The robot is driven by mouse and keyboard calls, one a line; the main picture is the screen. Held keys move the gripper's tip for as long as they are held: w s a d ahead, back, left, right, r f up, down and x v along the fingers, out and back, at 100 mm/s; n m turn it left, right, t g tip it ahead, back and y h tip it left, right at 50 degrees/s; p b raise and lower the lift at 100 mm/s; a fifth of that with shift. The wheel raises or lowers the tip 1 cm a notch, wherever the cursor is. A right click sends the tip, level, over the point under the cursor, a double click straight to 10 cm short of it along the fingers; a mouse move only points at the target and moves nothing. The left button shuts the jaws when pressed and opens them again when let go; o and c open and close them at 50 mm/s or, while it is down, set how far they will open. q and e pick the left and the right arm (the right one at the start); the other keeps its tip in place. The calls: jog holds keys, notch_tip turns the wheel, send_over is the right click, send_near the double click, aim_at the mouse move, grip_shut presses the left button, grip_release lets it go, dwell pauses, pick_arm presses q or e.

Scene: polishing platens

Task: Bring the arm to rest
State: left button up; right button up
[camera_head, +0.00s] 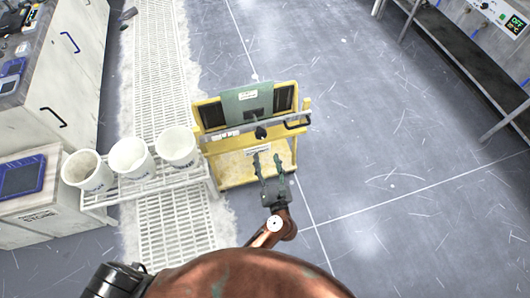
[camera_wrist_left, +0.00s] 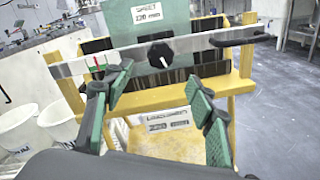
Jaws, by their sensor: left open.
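My left gripper (camera_head: 268,162) is open and empty in front of the yellow stand (camera_head: 226,172), its green-padded fingers pointing at the stand's front. In the left wrist view the open fingers (camera_wrist_left: 147,90) spread below a metal bar (camera_wrist_left: 85,62) with a black knob (camera_wrist_left: 160,55). The knob also shows in the head view (camera_head: 261,132), just beyond the fingertips. The fingers look apart from the knob. The stand carries a green panel (camera_head: 246,103) with a white label reading 120 mm. My right gripper is not in view.
Several white buckets, including one nearest the stand (camera_head: 176,147), stand on a white rack (camera_head: 150,187) at left. A black handle (camera_head: 297,124) sits at the bar's right end. Cabinets (camera_head: 62,85) line the left and a bench (camera_head: 455,60) the upper right. Floor right of the stand is clear.

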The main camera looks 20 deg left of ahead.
pick_arm(q)
jog(key=shift+s, duration=0.1)
dwell(0.5)
